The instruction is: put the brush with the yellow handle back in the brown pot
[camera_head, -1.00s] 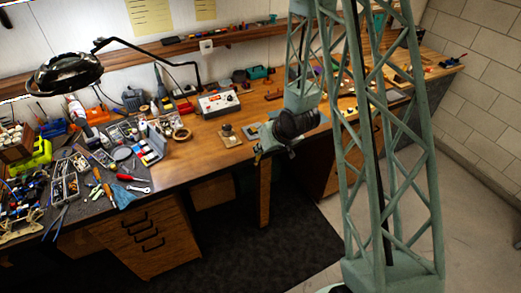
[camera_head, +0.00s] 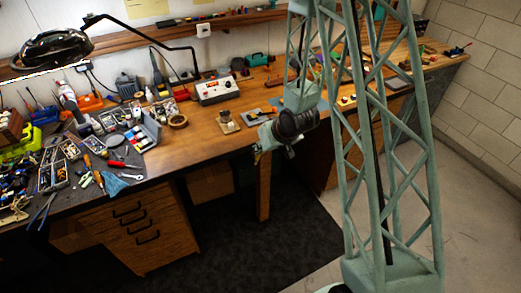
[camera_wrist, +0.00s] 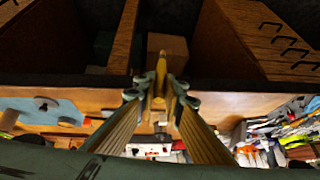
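In the head view my gripper (camera_head: 259,153) hangs in front of the bench's front edge, pointing down-left. In the wrist view my gripper (camera_wrist: 160,100) shows two long ribbed tan fingers, with a slim yellowish piece between their far ends. I cannot tell whether that piece is a held brush or part of the gripper. A small brown pot-like item (camera_head: 225,116) stands on a light board left of the gripper, apart from it; I cannot be sure it is the brown pot. I cannot clearly pick out the yellow-handled brush.
The wooden bench (camera_head: 195,148) has a clear strip along its front. Tools crowd its left end under a black lamp (camera_head: 50,46). A white control box (camera_head: 214,90) and tape roll (camera_head: 178,121) stand behind. Drawers (camera_head: 145,225) are below.

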